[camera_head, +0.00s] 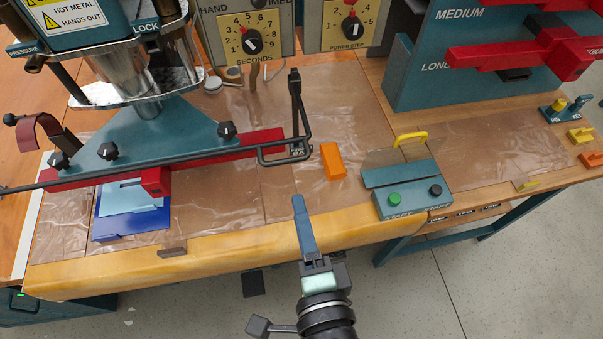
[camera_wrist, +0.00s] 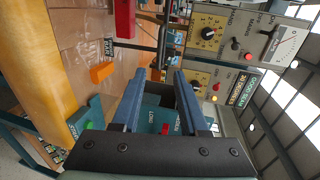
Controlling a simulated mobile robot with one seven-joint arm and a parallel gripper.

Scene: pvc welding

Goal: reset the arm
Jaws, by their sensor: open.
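My gripper (camera_head: 302,208) is at the lower middle of the head view, over the table's front edge, with its blue fingers pointing toward the table. In the wrist view the two blue fingers of my gripper (camera_wrist: 161,88) stand apart with nothing between them. In the head view the fingers overlap into one blue bar. The gripper seems clear of the table objects. Its height above the table is hard to tell.
An orange block (camera_head: 333,161) lies just beyond my gripper. A teal button box (camera_head: 407,190) stands to the right. The welding press with its red bar (camera_head: 235,148) and a blue tray (camera_head: 132,222) are at the left.

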